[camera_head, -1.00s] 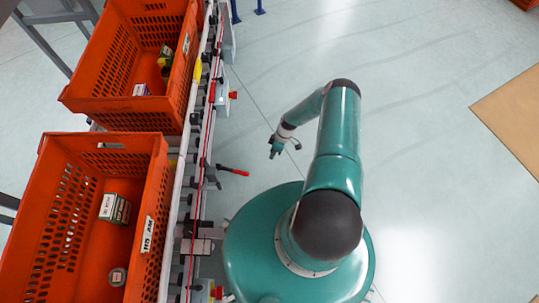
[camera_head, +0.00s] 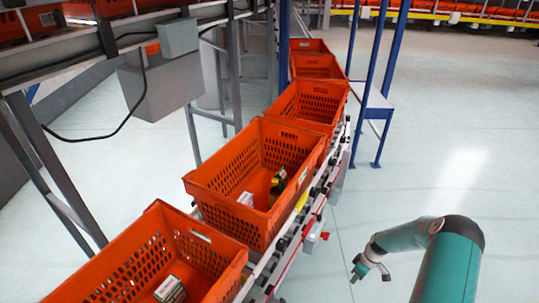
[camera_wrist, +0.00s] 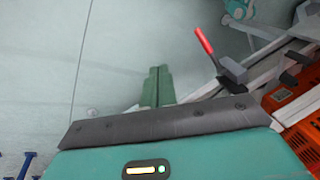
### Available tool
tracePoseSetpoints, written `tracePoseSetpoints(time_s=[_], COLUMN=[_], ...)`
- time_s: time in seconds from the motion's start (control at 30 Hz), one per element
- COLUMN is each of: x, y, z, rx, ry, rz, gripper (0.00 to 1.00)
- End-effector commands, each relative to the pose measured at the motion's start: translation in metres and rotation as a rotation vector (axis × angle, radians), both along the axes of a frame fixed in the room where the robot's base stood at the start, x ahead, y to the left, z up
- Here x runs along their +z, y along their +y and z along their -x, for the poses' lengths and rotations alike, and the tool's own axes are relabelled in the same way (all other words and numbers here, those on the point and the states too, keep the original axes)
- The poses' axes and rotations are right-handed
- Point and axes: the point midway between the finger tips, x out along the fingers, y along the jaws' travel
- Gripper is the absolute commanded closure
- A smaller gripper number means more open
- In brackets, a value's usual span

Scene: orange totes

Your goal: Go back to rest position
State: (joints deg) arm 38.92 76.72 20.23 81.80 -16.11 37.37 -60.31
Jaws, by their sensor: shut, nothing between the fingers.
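My gripper (camera_head: 357,272) is at the lower right of the head view, at the end of my teal arm, over open floor to the right of the tote line. It touches nothing there. In the wrist view its green fingers (camera_wrist: 157,88) are together, with nothing between them. The arm is bent at the elbow, and its lower part is cut off by the frame.
Orange totes stand in a row on a conveyor (camera_head: 318,200) left of my arm. The nearest tote (camera_head: 225,243) and the second tote (camera_head: 225,208) hold small items. A red lever (camera_wrist: 204,41) sticks out from the conveyor. The right-hand floor is clear.

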Motion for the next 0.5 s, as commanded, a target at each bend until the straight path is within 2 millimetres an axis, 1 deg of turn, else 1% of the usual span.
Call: tracePoseSetpoints(time_s=[0.03,0.23,0.27,0.3,0.37,0.4,0.47,0.5], x=[0.025,0.112,0.125,0.142,0.168,0.185,0.211,0.227], y=[-0.001,0.004,0.005,0.008,0.011,0.014,0.019,0.022], z=[-0.009,-0.028,-0.030,-0.032,-0.034,-0.035,-0.036,-0.035], rx=[0.000,-0.036,-0.042,-0.052,-0.068,-0.079,-0.096,-0.109], ry=[-0.007,-0.020,-0.024,-0.028,-0.036,-0.042,-0.053,-0.060], rz=[0.026,0.113,0.125,0.141,0.166,0.182,0.205,0.219], gripper=[1.00,1.00,1.00,1.00,1.00,1.00,1.00,1.00])
